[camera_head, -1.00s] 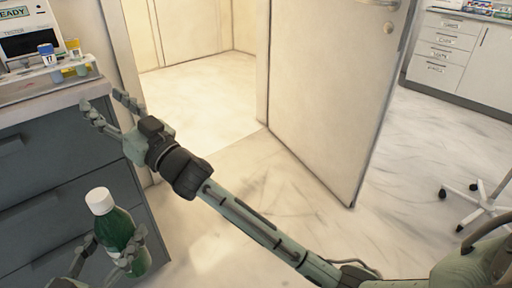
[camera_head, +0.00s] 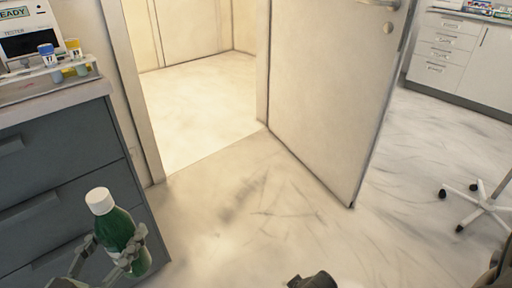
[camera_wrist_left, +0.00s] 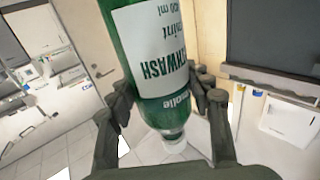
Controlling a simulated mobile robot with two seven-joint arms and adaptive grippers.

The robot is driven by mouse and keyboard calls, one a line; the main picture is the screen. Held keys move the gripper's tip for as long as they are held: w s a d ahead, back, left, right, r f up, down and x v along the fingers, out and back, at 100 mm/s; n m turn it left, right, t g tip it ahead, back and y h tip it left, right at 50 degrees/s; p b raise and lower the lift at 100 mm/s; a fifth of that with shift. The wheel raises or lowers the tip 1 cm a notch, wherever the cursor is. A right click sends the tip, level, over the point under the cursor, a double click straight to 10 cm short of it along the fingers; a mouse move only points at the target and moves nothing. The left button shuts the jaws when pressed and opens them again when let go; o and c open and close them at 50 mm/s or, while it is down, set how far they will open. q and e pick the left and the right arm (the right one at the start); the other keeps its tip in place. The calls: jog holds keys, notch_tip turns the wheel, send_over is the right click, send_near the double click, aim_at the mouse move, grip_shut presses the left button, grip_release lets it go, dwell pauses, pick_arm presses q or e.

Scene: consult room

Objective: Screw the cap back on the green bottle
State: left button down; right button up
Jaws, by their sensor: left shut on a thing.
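The green bottle (camera_head: 119,232) has a white label and stands nearly upright, slightly tilted, in front of the grey drawers. It also shows close up in the left wrist view (camera_wrist_left: 150,45), where the label is readable in part as a wash. The white cap (camera_head: 99,200) sits on top of the bottle's neck; how tightly it sits cannot be told. In the wrist view the cap (camera_wrist_left: 176,146) is small and pale. My left gripper (camera_head: 112,254) is shut around the bottle's body.
The grey drawer cabinet (camera_head: 75,150) with a counter stands left, bearing a tester device (camera_head: 29,38) and small capped vials (camera_head: 76,58). An open door (camera_head: 325,95) stands at the middle. A wheeled stool base (camera_head: 475,200) is at right. The floor between is clear.

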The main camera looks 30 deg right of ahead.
pick_arm(q)
jog(key=shift+r, duration=0.1)
jog(key=shift+w+r, duration=0.15)
jog(key=shift+r, duration=0.05)
jog(key=w+a+f+n+t+y, duration=0.1)
jog(key=a+n+t+y, duration=0.3)
jog(key=a+n+y, duration=0.4)
jog(key=a+y, duration=0.3)
jog(key=a, duration=0.2)
jog(key=shift+w+a+f+y, duration=0.3)
jog(key=shift+w+f, duration=0.05)
